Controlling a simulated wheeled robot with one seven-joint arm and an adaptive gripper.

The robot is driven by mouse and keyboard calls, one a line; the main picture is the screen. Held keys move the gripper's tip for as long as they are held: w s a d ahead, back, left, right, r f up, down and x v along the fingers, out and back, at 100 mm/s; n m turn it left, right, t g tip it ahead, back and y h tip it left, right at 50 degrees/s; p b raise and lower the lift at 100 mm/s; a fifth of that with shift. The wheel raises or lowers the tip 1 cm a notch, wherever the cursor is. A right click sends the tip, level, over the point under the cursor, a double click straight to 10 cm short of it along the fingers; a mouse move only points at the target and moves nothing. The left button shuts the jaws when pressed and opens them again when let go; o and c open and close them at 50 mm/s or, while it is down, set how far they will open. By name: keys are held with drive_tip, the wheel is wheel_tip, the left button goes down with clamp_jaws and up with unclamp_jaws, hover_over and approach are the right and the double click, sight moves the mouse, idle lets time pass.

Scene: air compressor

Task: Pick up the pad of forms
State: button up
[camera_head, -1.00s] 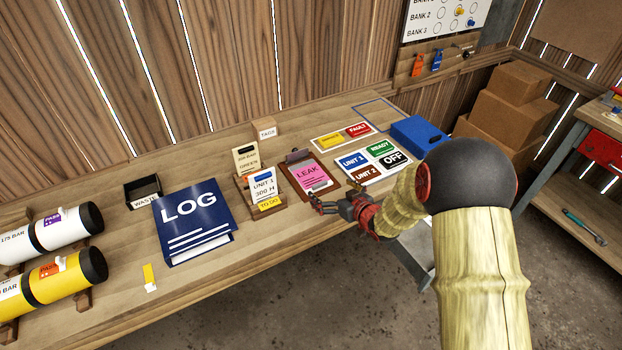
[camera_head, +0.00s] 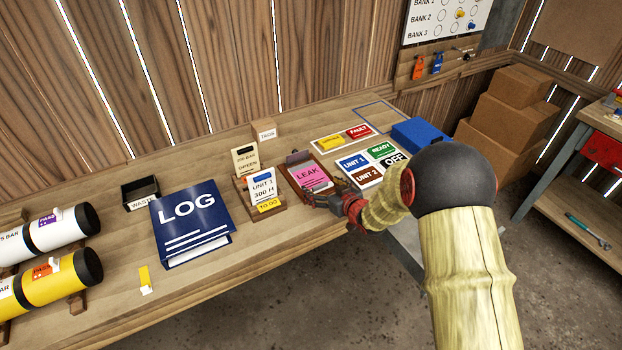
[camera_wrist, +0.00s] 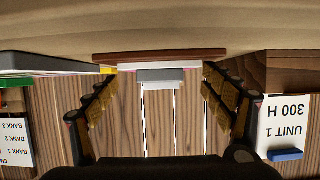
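The pad of forms (camera_head: 310,176) is pink, marked LEAK, and lies on a brown clipboard (camera_head: 288,171) on the bench. My gripper (camera_head: 312,199) is low at the front edge of the clipboard, just in front of the pad. In the wrist view, which is upside down, my gripper (camera_wrist: 157,74) has its two fingers spread wide and nothing is held. The pad's pale edge (camera_wrist: 150,66) shows edge-on between and beyond the fingertips, with a grey clip (camera_wrist: 160,76) by it. I cannot tell whether a finger touches the pad.
A card holder with a UNIT 1 300 H card (camera_head: 263,188) stands close on the left; the card also shows in the wrist view (camera_wrist: 285,125). A board of coloured tags (camera_head: 366,178) lies close on the right. The blue LOG binder (camera_head: 190,222) is further left.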

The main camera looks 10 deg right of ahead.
drive_tip(key=c, duration=1.1)
drive_tip(key=shift+r, duration=0.1)
